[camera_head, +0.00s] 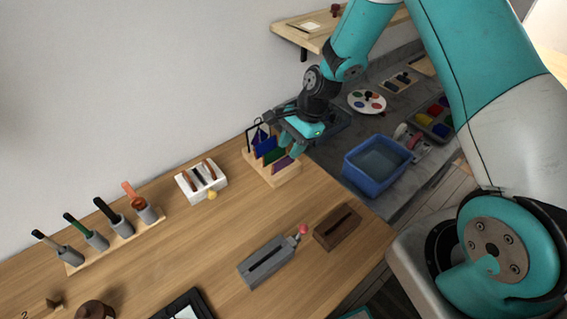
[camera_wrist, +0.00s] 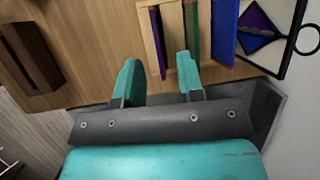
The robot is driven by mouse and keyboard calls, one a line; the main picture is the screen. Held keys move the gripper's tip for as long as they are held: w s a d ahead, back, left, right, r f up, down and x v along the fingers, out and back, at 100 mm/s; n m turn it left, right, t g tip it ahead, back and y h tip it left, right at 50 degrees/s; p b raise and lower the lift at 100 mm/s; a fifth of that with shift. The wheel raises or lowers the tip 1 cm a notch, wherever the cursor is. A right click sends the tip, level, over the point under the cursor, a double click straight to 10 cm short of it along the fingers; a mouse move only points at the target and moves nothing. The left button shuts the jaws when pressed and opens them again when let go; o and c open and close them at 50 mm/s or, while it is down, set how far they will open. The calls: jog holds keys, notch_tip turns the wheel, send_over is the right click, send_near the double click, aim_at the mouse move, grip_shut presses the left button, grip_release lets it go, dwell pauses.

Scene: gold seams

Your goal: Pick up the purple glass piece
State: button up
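The purple glass piece (camera_head: 284,162) stands on edge in a light wooden rack (camera_head: 287,179), at the rack's near end. In the wrist view the purple glass piece (camera_wrist: 158,43) shows as a thin dark purple edge. A green pane (camera_head: 273,155) and a blue pane (camera_head: 264,145) stand beside it in the same rack. My gripper (camera_wrist: 158,70) is open and empty. In the wrist view the purple edge lines up with the gap between the two fingers, just beyond their tips. In the head view my gripper (camera_head: 296,147) hangs over the rack and partly covers the panes.
A framed piece with a purple diamond (camera_wrist: 257,27) stands beside the blue pane. A white block with slots (camera_head: 201,184) is left of the rack. A blue bin (camera_head: 376,165) is on the right. A dark brown slotted block (camera_head: 338,227) and a grey slotted block (camera_head: 267,262) lie nearer.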

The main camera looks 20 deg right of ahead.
aim_at(284, 160)
jog(key=shift+p+x, duration=1.05)
jog(key=shift+x, duration=1.5)
jog(key=shift+s, duration=0.1)
jog(key=shift+c, duration=0.2)
grip_shut()
